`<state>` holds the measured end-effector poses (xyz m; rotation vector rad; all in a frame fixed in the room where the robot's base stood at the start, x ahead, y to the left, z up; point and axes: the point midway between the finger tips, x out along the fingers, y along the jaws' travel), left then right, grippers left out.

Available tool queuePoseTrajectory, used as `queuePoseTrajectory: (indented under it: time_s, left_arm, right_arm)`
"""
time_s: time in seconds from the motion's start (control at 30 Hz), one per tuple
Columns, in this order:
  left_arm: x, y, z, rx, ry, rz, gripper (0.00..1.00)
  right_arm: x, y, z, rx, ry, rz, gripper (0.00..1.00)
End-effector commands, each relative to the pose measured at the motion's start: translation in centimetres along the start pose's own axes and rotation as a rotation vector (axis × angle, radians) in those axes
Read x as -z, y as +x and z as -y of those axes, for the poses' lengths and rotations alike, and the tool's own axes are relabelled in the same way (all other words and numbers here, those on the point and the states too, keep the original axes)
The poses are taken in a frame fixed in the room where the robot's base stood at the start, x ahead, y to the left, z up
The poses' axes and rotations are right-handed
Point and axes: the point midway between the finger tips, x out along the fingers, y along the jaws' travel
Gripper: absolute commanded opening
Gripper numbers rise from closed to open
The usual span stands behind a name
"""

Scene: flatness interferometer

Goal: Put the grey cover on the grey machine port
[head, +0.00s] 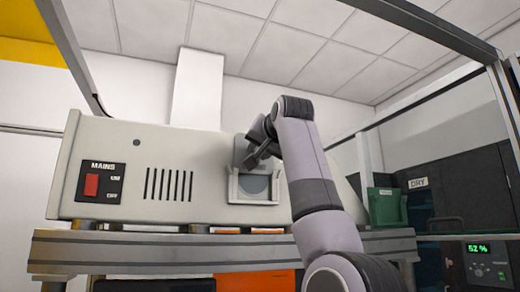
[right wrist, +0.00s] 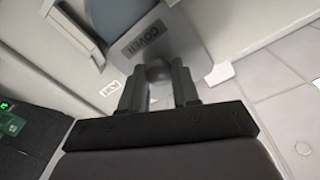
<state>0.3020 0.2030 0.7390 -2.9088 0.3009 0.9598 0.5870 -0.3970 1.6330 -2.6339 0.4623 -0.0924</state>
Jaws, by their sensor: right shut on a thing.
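The grey machine port (head: 254,186) is a rounded blue-grey opening in a pale frame on the front of the beige machine (head: 120,150). The grey cover (head: 240,150), a flat plate, is at the port's upper edge and leaves the lower opening visible. My right gripper (head: 263,150) is shut on the cover's knob. In the right wrist view, the cover (right wrist: 160,38) reads "COVER" and overlaps part of the port (right wrist: 112,14). I cannot tell whether the cover touches the frame. My left gripper is not in view.
The machine stands on a grey bench (head: 150,250). A red mains switch (head: 91,185) and vent slots are left of the port. A green container (head: 385,207) and dark cabinet (head: 460,150) marked "DRY" are at right. Metal posts and rails surround the area.

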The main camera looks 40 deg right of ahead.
Motion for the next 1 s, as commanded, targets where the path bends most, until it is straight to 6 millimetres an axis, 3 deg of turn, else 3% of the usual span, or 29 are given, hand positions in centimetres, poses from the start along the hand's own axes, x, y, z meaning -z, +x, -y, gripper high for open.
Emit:
queuePoseTrajectory:
  time_s: [1.0]
  left_arm:
    - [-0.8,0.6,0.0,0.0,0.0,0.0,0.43]
  right_arm:
    - [-1.1,0.0,-0.5,0.0,0.0,0.0,0.04]
